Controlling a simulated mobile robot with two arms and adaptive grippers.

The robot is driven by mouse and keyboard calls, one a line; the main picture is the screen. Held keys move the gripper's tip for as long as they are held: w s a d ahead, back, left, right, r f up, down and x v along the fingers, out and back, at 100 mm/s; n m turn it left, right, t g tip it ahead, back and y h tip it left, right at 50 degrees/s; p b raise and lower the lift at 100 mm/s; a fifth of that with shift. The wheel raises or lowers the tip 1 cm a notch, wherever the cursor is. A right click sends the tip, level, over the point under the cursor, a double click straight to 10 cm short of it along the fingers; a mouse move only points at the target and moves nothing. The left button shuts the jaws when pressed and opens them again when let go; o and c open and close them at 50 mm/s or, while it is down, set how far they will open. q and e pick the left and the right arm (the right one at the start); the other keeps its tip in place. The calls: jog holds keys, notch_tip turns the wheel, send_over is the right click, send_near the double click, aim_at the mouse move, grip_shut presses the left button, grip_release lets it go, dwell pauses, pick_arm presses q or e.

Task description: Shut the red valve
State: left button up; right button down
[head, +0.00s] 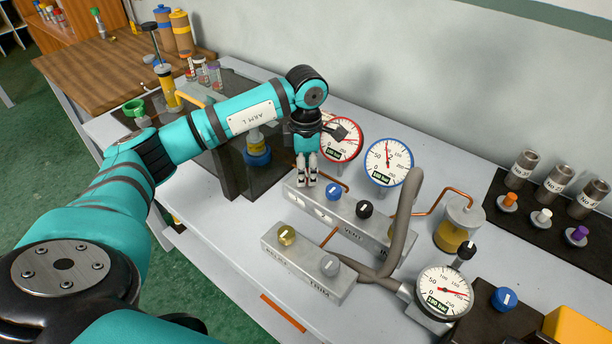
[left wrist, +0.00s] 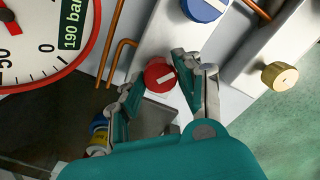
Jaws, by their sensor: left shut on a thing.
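The red valve (left wrist: 160,76) is a round knob with a white mark across its face, at the left end of the upper grey block (head: 345,212). My left gripper (head: 306,180) hides it in the head view. In the left wrist view my left gripper (left wrist: 158,72) has one finger on each side of the red knob and is shut on it. The white mark runs nearly level in that view, tilted slightly. My right gripper is not in view.
Beside it on the block are a blue knob (head: 333,191) and a black knob (head: 365,209). The red-rimmed gauge (head: 343,140) and blue-rimmed gauge (head: 388,162) stand behind. A lower block (head: 300,266), grey hose (head: 410,215) and copper pipes surround the area.

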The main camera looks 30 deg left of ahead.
pick_arm(q)
jog(key=m+b, duration=0.3)
jog(key=m, duration=0.2)
jog(key=shift+m, duration=0.3)
jog(key=m+b, duration=0.1)
jog(key=m, duration=0.2)
jog(key=shift+b, duration=0.3)
jog(key=shift+m+b, duration=0.4)
jog(key=shift+m, duration=0.8)
jog(key=shift+r, duration=0.1)
jog(key=o, duration=1.1)
jog(key=shift+o, duration=0.2)
notch_tip(320, 180, up, 12)
